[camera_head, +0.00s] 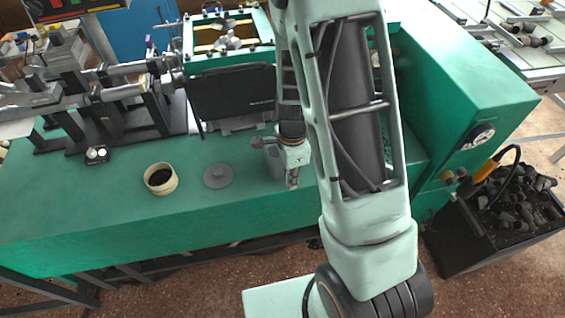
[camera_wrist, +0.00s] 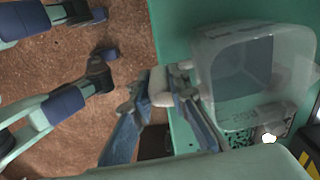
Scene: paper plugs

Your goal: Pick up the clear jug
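The clear jug (camera_wrist: 251,72) is see-through and grey-tinted, with an open, squarish mouth and faint markings on its wall. It fills the right of the wrist view. In the head view the jug (camera_head: 273,158) stands on the green bench near its front edge, partly hidden by my gripper (camera_head: 292,180). In the wrist view my gripper (camera_wrist: 160,92) is beside the jug's left side, its fingers either side of a pale piece that looks like the jug's handle (camera_wrist: 161,86). The gap between the fingertips is narrow. I cannot tell whether they press on it.
On the green bench (camera_head: 90,215), a cream ring-shaped container (camera_head: 160,179) and a grey round lid-like disc (camera_head: 217,175) lie left of the jug. A dark panel (camera_head: 232,92) stands behind. A black bin (camera_head: 490,235) of dark pieces is at right.

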